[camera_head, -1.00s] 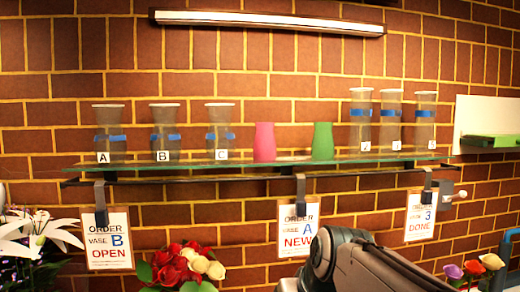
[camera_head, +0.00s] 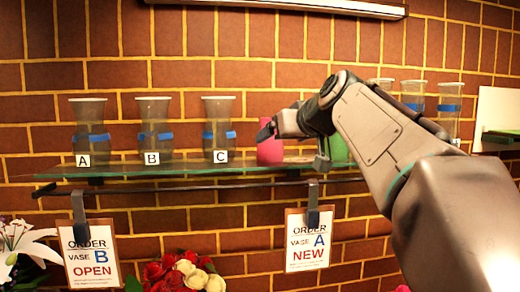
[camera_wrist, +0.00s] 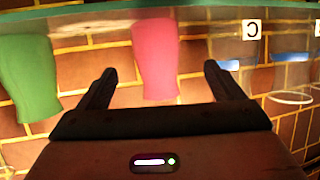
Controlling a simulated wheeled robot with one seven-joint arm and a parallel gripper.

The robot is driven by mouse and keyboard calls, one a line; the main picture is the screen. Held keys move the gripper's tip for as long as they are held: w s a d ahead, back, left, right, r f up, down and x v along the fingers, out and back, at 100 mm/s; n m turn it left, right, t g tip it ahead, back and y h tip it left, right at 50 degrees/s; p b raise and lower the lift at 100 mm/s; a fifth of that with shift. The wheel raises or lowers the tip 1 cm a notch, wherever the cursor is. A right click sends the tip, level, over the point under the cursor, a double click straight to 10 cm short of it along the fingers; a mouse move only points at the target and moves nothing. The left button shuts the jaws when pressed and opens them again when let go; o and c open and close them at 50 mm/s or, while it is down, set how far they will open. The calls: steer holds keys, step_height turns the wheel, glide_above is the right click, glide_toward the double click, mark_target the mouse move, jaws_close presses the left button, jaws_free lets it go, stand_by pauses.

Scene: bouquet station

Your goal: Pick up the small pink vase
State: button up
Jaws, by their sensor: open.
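The small pink vase (camera_head: 269,152) stands on the glass shelf, between the clear vase marked C (camera_head: 219,130) and the green vase (camera_head: 338,150). My gripper (camera_head: 292,147) is at shelf height in front of the pink vase and partly covers it. In the wrist view, which is upside down, the pink vase (camera_wrist: 157,60) appears in the gap between the two open fingers (camera_wrist: 159,72). I see no finger touching it, and cannot tell how far it reaches into the gap. The green vase (camera_wrist: 28,75) is outside the fingers.
Clear vases A (camera_head: 89,132) and B (camera_head: 154,130) stand left on the glass shelf (camera_head: 130,171). More clear vases (camera_head: 449,105) stand right, partly behind my arm. Order cards (camera_head: 308,240) hang below. Roses (camera_head: 185,272) and lilies (camera_head: 18,245) are at the bottom.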

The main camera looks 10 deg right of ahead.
mark_target(271, 146)
steer(key=x, duration=0.3)
steer(key=p+x, duration=0.1)
steer(key=x, duration=0.2)
steer(key=p+x, duration=0.1)
steer(key=x, duration=0.2)
steer(key=shift+d+f, duration=0.25)
steer(key=shift+d, duration=0.05)
steer(key=c, duration=1.5)
steer(key=shift+o, duration=0.2)
steer(key=shift+r, duration=0.15)
